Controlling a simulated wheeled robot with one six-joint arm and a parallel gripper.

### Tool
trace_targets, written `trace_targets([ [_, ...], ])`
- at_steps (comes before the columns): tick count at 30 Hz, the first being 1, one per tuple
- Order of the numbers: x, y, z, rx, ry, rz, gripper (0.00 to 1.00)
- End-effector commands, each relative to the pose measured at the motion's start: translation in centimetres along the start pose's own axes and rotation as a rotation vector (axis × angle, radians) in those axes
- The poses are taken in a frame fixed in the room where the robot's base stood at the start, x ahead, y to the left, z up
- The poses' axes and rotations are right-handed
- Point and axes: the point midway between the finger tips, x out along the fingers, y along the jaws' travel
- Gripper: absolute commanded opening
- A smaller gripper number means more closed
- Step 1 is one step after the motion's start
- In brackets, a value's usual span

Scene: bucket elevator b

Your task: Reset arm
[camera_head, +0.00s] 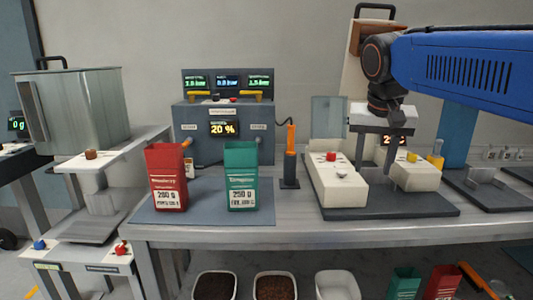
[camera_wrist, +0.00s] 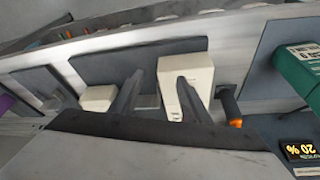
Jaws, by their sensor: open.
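My blue arm reaches in from the right in the head view. My gripper (camera_head: 393,142) points down over the white two-block device (camera_head: 337,188), near the gap between its blocks. The gripper also shows in the wrist view (camera_wrist: 160,97), its two dark fingers spread apart with nothing seen between them. The device's larger white block (camera_wrist: 187,80) lies behind one finger in the wrist view. Whether the fingertips touch the device is unclear.
A red bag (camera_head: 167,178) and a green bag (camera_head: 241,177) stand open on a blue-grey mat (camera_head: 204,213). Behind them is a grey control box (camera_head: 215,133) reading 20 %. An orange-handled tool (camera_head: 291,150) stands upright beside the device. Tubs (camera_head: 275,287) sit below the bench.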

Motion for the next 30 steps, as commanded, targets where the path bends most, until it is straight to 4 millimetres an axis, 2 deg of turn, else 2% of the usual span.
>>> trace_targets([
  [1, 0.7, 1.1, 1.9, -0.018, 0.000, -0.010, 0.43],
  [6, 3.7, 3.7, 7.5, -0.092, 0.007, -0.047, 0.43],
  [18, 12.3, 8.2, 21.1, -0.242, 0.045, -0.117, 0.43],
  [24, 15.4, 9.2, 25.2, -0.284, 0.063, -0.134, 0.43],
  [30, 16.2, 9.4, 26.2, -0.295, 0.069, -0.138, 0.43],
])
